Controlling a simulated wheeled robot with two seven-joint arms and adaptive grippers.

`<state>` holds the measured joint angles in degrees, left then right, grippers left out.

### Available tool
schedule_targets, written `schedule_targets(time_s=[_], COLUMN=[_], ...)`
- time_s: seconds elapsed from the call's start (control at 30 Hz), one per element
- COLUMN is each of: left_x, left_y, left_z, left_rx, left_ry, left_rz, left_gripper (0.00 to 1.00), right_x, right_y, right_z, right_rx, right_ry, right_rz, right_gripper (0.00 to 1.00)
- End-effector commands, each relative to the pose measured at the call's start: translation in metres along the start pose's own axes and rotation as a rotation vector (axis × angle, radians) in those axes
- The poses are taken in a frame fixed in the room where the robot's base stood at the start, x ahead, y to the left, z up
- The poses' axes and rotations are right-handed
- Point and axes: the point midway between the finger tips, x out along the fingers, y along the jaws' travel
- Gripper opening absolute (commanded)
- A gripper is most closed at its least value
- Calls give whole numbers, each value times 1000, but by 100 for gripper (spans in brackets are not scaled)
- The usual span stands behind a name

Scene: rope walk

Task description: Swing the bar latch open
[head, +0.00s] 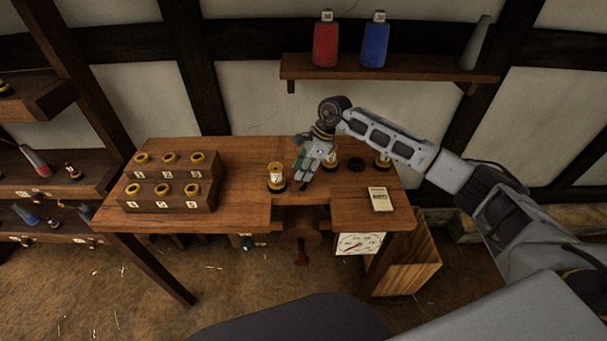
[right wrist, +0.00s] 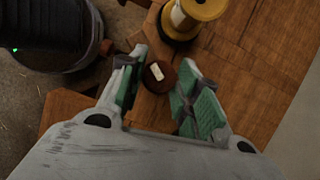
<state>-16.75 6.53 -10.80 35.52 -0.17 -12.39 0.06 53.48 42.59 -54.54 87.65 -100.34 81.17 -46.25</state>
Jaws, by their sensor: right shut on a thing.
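My right gripper (head: 304,180) reaches down to the front of the wooden table, just right of a cream spool with a yellow rim (head: 276,177). In the right wrist view, my right gripper (right wrist: 157,92) has its green-padded fingers on both sides of a small round brown knob (right wrist: 159,83) with a white mark, and it is shut on this knob. The knob is mostly hidden by the gripper in the head view. I cannot clearly make out the latch's bar or how far it is turned. My left gripper is not in view.
A stepped wooden rack (head: 170,184) with several yellow-rimmed spools stands on the table's left. More spools (head: 383,160) stand behind the gripper. A pale card (head: 380,199) lies at right. A dial (head: 360,243) hangs below. A shelf (head: 400,71) holds red and blue bottles.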

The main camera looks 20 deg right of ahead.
Motion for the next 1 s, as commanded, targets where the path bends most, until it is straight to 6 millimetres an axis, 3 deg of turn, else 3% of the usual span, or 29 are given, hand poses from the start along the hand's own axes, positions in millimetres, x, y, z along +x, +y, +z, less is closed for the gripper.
schedule_targets(time_s=[0.23,0.63,1.0], left_x=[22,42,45], left_y=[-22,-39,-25], left_z=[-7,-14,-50], left_rx=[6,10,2], left_ry=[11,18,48], left_rz=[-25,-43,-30], left_gripper=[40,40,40], right_x=[2,1,0], right_y=[-2,-3,-4], right_z=[-1,0,1], right_rx=[-134,-319,-440], right_ry=[0,0,0], right_rz=[51,129,179], right_gripper=[9,9,9])
